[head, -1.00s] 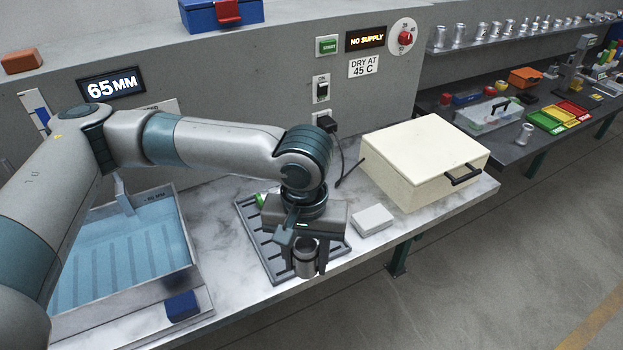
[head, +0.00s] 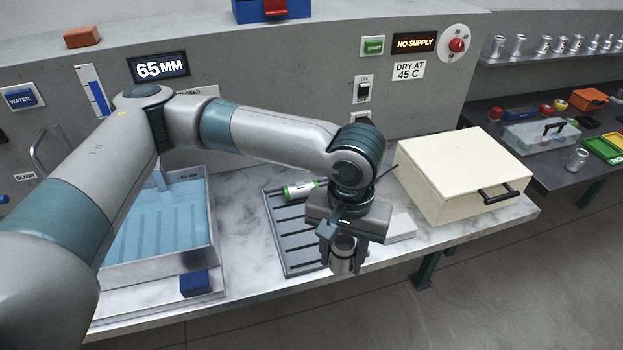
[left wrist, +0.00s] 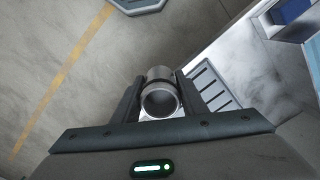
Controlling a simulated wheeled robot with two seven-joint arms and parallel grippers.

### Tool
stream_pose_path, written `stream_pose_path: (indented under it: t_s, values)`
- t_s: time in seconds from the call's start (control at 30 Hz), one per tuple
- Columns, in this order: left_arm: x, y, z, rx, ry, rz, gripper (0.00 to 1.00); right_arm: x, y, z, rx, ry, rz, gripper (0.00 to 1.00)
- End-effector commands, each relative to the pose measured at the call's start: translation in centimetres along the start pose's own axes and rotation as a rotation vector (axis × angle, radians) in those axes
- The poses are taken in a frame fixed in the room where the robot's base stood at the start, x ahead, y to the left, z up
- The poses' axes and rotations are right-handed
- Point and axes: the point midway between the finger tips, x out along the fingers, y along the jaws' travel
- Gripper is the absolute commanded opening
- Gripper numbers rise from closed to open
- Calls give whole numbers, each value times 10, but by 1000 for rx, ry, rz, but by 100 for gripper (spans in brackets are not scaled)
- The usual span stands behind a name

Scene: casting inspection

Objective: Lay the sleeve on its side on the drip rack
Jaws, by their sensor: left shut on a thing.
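The sleeve (head: 342,254) is a short grey metal cylinder. My left gripper (head: 342,258) is shut on it and holds it upright above the table's front edge, at the right side of the drip rack. In the left wrist view the sleeve (left wrist: 160,92) sits between the two fingers (left wrist: 160,100), with its open round end facing the camera. The drip rack (head: 290,262) is a dark grey slatted tray on the marble table; its right part is hidden behind my gripper. It shows partly in the left wrist view (left wrist: 208,85). My right gripper is out of view.
A green-and-white cylinder (head: 299,191) lies at the rack's back edge. A water tank (head: 205,232) stands to the left, with a blue block (head: 195,283) in front. A light grey block (head: 401,228) and a cream box (head: 465,170) are to the right. The rack's left slats are clear.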

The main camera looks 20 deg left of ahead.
Motion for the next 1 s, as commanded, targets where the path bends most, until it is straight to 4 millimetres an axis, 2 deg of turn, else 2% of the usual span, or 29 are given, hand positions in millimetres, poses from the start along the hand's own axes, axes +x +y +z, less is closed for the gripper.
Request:
stream_pose_path:
  t_s: [0.27,0.5,0.77,1.0]
  values:
    - [0,18,-32,189,-5,-95,0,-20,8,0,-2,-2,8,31]
    - [4,24,-82,505,31,-257,0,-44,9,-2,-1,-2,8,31]
    - [8,7,-131,883,142,-434,0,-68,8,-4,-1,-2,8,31]
    - [13,-25,-166,1211,307,-570,0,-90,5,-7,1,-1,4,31]
